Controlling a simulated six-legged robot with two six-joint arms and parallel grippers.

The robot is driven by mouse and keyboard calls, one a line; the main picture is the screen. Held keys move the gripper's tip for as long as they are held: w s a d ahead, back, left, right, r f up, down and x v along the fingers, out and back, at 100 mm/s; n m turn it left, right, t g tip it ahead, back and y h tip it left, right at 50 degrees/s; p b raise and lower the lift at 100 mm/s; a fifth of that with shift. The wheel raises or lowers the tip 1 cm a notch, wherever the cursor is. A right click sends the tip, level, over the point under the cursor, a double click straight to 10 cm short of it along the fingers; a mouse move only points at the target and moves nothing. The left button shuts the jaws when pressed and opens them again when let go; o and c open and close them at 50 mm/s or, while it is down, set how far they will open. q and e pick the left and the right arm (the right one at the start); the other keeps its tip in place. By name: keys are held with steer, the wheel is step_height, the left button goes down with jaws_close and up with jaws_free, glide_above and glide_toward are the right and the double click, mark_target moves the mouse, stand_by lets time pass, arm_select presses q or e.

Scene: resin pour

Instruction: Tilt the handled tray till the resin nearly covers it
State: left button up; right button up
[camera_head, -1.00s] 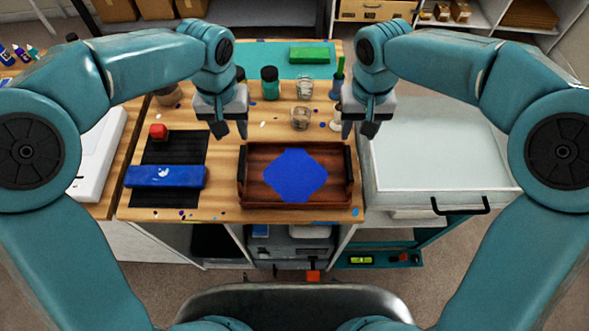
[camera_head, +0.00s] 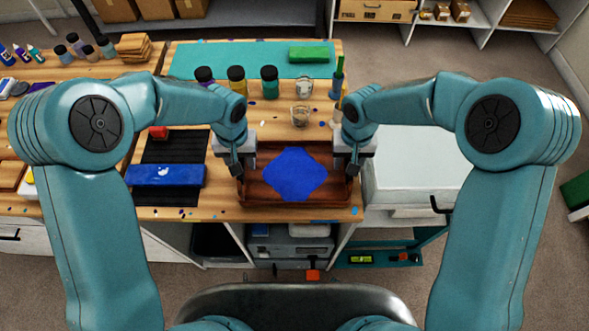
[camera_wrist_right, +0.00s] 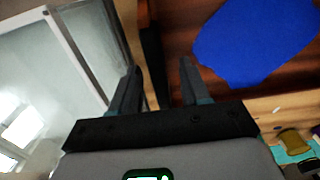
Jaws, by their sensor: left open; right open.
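The wooden handled tray (camera_head: 293,202) lies on the table, with a dark handle at each short side. A blue resin pool (camera_head: 294,176) covers its middle, leaving bare wood at the corners. My left gripper (camera_head: 240,169) is open at the left handle and partly hides it. My right gripper (camera_head: 353,168) is open at the right handle. In the right wrist view the open fingers (camera_wrist_right: 157,75) appear on either side of the dark handle (camera_wrist_right: 152,50). I cannot tell how far down they reach. The resin (camera_wrist_right: 255,40) also shows there.
A blue box (camera_head: 166,175) lies left of the tray on a black mat (camera_head: 178,146), near a red object (camera_head: 158,132). Cups (camera_head: 300,116) and bottles (camera_head: 270,82) stand behind the tray. A white-topped unit (camera_head: 420,170) is at the right.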

arm_select(q)
steer(key=shift+s+r, duration=0.1)
steer(key=shift+s, duration=0.05)
steer(key=shift+c, duration=0.4)
arm_select(e)
steer(key=shift+s, duration=0.15)
steer(key=shift+c, duration=0.4)
arm_select(q)
jaws_close()
arm_select(e)
jaws_close()
steer(key=shift+r, duration=0.15)
